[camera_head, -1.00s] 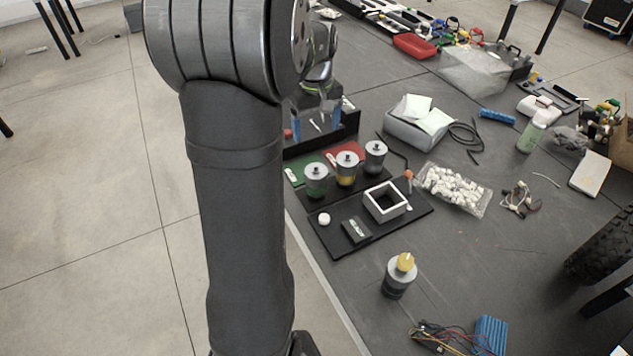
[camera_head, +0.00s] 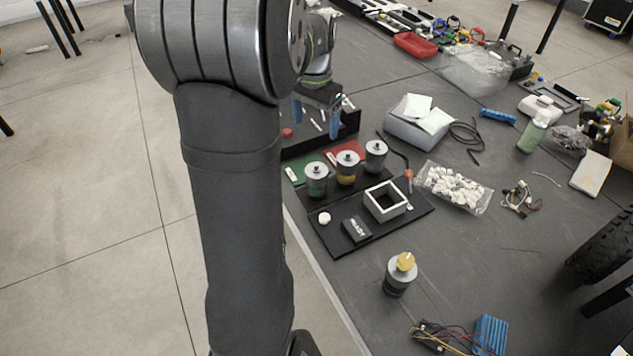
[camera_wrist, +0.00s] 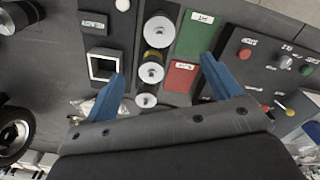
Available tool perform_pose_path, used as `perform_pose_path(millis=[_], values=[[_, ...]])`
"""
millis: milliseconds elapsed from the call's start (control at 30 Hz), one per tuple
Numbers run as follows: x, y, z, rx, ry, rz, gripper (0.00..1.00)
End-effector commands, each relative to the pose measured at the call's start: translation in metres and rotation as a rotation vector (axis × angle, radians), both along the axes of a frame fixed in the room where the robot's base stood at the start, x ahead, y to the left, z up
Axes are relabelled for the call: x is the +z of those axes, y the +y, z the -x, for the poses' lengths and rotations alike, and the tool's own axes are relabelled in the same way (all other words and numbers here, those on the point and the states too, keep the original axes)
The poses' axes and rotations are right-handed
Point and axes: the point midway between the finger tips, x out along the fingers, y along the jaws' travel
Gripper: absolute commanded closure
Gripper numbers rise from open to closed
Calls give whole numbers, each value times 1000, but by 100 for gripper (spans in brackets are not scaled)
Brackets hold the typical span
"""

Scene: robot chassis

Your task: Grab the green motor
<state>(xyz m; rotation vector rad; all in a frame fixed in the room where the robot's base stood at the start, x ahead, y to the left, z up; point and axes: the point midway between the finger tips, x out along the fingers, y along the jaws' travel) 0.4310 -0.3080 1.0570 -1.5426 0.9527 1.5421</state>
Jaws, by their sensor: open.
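The green motor (camera_head: 316,182) is a grey cylinder with a green lower band, standing upright in the left-hand place of a row of three motors. In the wrist view, it is the top one of the row (camera_wrist: 158,28), seen from above, its colour hardly visible. My gripper (camera_head: 317,122) is open and empty, behind the row in the head view. In the wrist view, its blue fingers (camera_wrist: 162,68) are spread either side of the row, with the green motor beyond the fingertips. My gripper does not touch it.
The yellow motor (camera_head: 347,170) and a grey motor (camera_head: 376,157) stand beside it. A square white frame (camera_head: 386,201) sits on the black plate in front. A control panel with buttons (camera_wrist: 262,65) is at the right in the wrist view. A yellow-topped cylinder (camera_head: 399,275) stands apart.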

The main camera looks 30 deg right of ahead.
Motion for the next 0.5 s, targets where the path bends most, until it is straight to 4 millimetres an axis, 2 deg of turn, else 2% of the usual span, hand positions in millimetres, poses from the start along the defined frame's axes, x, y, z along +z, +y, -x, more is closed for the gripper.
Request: perform_pose_path(millis=[133,233,500], values=[[-2,0,0,-68,0,-1,17],[-14,1,0,-76,3,-2,17],[-72,1,1,-73,5,-3,17]])
